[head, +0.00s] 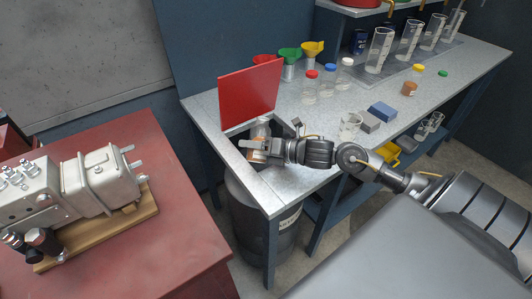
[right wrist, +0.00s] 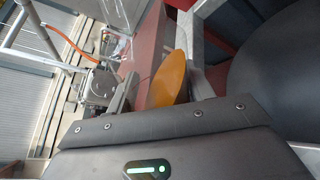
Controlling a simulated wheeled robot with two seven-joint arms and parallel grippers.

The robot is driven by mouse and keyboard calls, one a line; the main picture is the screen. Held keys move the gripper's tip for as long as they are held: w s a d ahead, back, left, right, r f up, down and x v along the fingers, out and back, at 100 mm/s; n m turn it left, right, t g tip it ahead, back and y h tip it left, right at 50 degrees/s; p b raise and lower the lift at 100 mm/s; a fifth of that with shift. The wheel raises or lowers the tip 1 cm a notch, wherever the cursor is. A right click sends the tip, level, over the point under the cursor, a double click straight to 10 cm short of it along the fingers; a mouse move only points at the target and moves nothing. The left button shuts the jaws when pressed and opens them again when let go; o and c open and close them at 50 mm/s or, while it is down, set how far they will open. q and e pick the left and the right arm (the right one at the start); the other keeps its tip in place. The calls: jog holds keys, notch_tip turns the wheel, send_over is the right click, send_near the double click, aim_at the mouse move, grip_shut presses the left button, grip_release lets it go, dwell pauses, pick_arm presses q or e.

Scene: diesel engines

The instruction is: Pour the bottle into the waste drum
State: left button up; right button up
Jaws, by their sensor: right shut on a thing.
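The bottle (head: 262,129) is clear, with orange-brown contents low in it. My right gripper (head: 258,147) is shut on it and holds it over the opening in the bench's near left corner. In the right wrist view an orange disc (right wrist: 170,78), seemingly the bottle's contents, shows just beyond the gripper. The bottle looks roughly upright; its exact tilt is unclear. The dark waste drum (head: 262,222) stands under that corner, and its mouth is hidden in the head view by the bench top and my gripper. My left gripper is not in view.
A red panel (head: 250,94) stands upright behind the opening. A red table (head: 180,243) with an engine part (head: 105,173) is at left.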

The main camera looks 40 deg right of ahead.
jog(key=shift+s+r+p, duration=0.15)
jog(key=shift+s+p, duration=0.05)
jog(key=shift+p, duration=0.1)
jog(key=shift+w+a+m+p, duration=0.1)
jog(key=shift+m+p, duration=0.2)
jog(key=shift+r+p, duration=0.1)
jog(key=shift+p, duration=0.35)
jog(key=shift+s+a+r+m+p, duration=0.1)
jog(key=shift+s+r+m+p, duration=0.2)
jog(key=shift+p, duration=0.4)
jog(key=shift+w+a+r+m+p, duration=0.1)
jog(key=shift+m+p, duration=0.3)
jog(key=shift+p, duration=0.3)
jog(key=shift+g+y, duration=0.3)
jog(key=shift+s+f+m+p, duration=0.15)
jog(key=shift+m+p, duration=0.45)
jog(key=shift+p, duration=0.4)
jog(key=shift+w+d+f+m+g+y+p, duration=0.15)
jog(key=shift+w+d+m+g+y+p, duration=0.15)
jog(key=shift+w+d+m+g, duration=0.3)
jog(key=shift+f+m+y+p, duration=0.25)
jog(key=shift+m+p, duration=0.3)
jog(key=shift+m, duration=0.55)
dwell(0.5)
jog(key=shift+w+d+f+m+g+y, duration=0.2)
jog(key=shift+m+g+y, duration=0.2)
jog(key=shift+m, duration=0.4)
dwell(1.2)
